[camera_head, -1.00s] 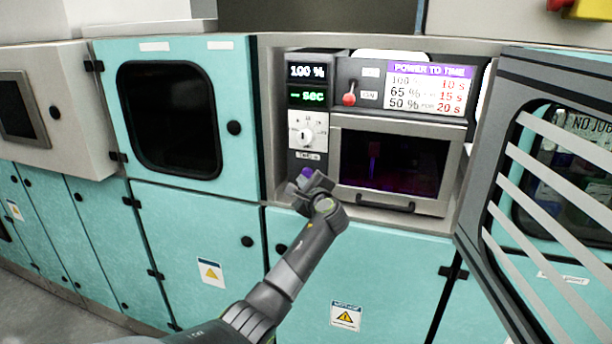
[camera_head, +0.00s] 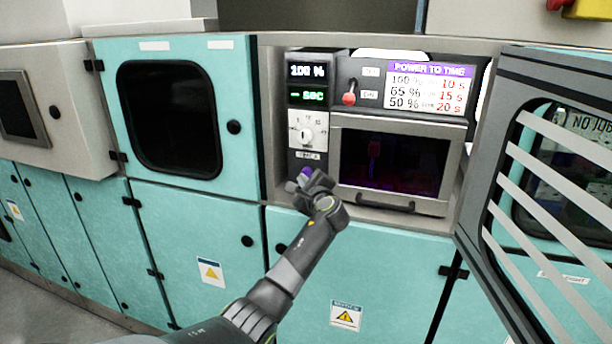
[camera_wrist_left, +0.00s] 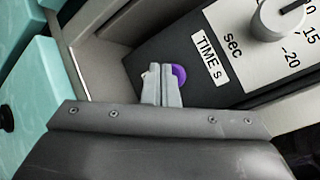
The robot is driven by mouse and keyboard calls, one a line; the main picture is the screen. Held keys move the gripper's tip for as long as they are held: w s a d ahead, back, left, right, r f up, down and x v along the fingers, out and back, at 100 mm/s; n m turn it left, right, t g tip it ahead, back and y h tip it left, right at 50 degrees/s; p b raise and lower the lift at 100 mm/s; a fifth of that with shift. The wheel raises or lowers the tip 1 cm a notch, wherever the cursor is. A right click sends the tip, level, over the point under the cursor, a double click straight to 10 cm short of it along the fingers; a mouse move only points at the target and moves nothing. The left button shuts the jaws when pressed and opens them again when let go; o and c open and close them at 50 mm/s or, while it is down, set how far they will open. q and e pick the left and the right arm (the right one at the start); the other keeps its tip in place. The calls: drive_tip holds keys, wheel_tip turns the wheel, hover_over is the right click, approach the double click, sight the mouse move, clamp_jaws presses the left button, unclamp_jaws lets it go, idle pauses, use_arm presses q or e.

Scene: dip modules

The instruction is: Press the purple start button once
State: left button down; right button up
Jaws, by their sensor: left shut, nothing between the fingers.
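The purple start button (camera_wrist_left: 179,74) is on the dark control panel, beside the "TIME s" label, in the left wrist view. It also shows in the head view (camera_head: 306,171), low on the panel. My left gripper (camera_wrist_left: 161,72) is shut and empty. Its fingertips overlap the button's left part in the wrist view, so part of the button is hidden. I cannot tell whether the tips touch it. In the head view the left gripper (camera_head: 300,183) is just below the button. My right gripper is not in view.
Above the button are a white dial (camera_head: 306,134) and a display reading 100 % and "- sec". A dark-windowed oven door (camera_head: 394,163) with a handle is to the right. A red lever (camera_head: 349,98) sits above it. An open slatted door (camera_head: 540,180) stands at far right.

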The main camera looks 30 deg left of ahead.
use_arm(q)
drive_tip(key=shift+w+a+b, duration=0.2)
drive_tip(key=shift+w+b, duration=0.3)
drive_tip(key=shift+w, duration=0.25)
idle(0.8)
drive_tip(key=shift+s+d+r+p, duration=0.15)
drive_tip(key=shift+s+p, duration=0.35)
drive_tip(key=shift+p, duration=0.3)
drive_tip(key=shift+s+p, duration=0.4)
drive_tip(key=shift+s+d, duration=0.1)
drive_tip(key=shift+f, duration=0.2)
